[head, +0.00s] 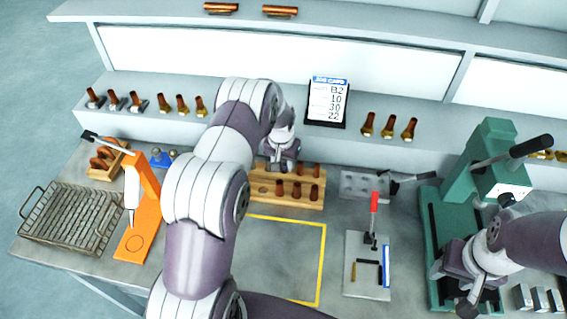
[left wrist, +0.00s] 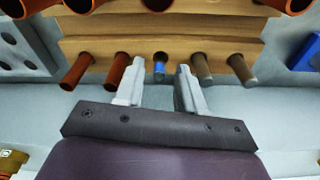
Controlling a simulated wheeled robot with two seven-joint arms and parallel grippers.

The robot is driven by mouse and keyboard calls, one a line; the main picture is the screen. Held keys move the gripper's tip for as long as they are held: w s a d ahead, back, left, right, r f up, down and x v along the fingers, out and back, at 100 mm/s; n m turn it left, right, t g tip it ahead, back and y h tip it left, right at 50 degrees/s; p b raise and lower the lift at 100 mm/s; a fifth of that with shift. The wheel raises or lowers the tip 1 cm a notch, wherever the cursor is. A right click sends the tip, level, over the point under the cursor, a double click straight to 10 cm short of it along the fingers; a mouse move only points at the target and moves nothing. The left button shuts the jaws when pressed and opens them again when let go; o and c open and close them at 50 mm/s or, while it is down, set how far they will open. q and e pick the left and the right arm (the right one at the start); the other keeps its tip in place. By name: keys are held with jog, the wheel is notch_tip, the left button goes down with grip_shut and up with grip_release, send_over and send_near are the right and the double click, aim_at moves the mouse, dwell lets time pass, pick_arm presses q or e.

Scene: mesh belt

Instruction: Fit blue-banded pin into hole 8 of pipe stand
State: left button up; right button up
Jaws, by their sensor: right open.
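The wooden pipe stand (head: 290,202) is at the middle of the bench, with several brown pipes upright in it. It also fills the top of the left wrist view (left wrist: 100,45). A small blue-banded pin (left wrist: 160,66) shows there in the near row, between two copper pipes and two grey-brown ones. My left gripper (left wrist: 159,72) is open, with a fingertip on each side of the pin and gaps between. In the head view my left gripper (head: 283,160) is over the stand's left part and hides the pin. My right gripper (head: 458,285) is open and empty at the right. Hole numbers are unreadable.
A grey holed block (head: 362,187) and a plate with a red-handled clamp (head: 366,262) stand right of the pipe stand. A green press (head: 490,170) is at the right. An orange tool (head: 140,225) and mesh basket (head: 70,218) are left. The yellow-outlined area (head: 290,260) looks clear.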

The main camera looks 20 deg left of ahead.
pick_arm(q)
notch_tip(320, 180, up, 10)
jog(key=s+b, duration=0.1)
jog(key=b, duration=0.2)
jog(key=s+d+r, duration=0.1)
jog(key=s+d, duration=0.1)
jog(key=s, duration=0.6)
jog(key=s+d+r, duration=0.1)
jog(key=s+d, duration=0.2)
jog(key=s, duration=0.4)
jog(key=s+d+r+m, duration=0.1)
jog(key=s+d, duration=0.2)
jog(key=s, duration=0.5)
jog(key=shift+s+r, duration=0.35)
jog(key=shift+d, duration=0.1)
jog(key=shift+s, duration=0.1)
